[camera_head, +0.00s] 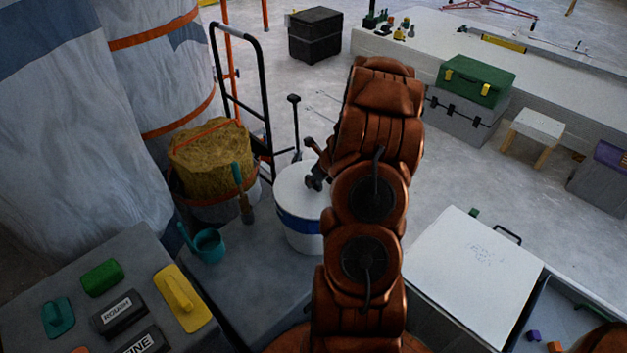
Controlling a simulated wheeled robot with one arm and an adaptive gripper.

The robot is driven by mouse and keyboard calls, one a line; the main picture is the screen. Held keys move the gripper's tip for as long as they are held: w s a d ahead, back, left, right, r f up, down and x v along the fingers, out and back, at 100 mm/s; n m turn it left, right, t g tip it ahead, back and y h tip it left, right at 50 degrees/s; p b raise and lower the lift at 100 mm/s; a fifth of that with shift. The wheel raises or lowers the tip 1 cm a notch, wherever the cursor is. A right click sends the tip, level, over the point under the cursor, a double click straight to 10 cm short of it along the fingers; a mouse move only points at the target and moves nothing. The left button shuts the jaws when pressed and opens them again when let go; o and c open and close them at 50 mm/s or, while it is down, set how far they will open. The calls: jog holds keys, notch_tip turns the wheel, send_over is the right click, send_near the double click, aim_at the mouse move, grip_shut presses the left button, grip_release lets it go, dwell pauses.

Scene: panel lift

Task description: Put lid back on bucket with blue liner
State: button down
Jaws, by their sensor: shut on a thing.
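A white bucket (303,242) with a blue band (300,222) around its upper part stands left of my arm. A pale round lid (293,190) is over the bucket's top and hides its opening. I cannot tell whether the lid rests on the rim or sits slightly above it. My gripper (314,183), dark and small in view, is at the lid's upper middle and is shut on it. The fingertips and the exact grip point are hard to make out. My arm hides the right side of the bucket and lid.
A teal watering can (208,245) and a straw-coloured bale (212,158) stand left of the bucket. A black hand truck frame (264,95) is behind. A grey table (130,300) with blocks is front left. A white panel (470,265) lies right.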

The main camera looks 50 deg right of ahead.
jog(key=shift+c, duration=2.2)
grip_release()
jog(key=shift+r, duration=0.15)
jog(key=shift+r+p, duration=3.35)
jog(key=shift+p, duration=0.8)
grip_shut()
jog(key=shift+f+b, duration=1.45)
jog(key=shift+f, duration=1.15)
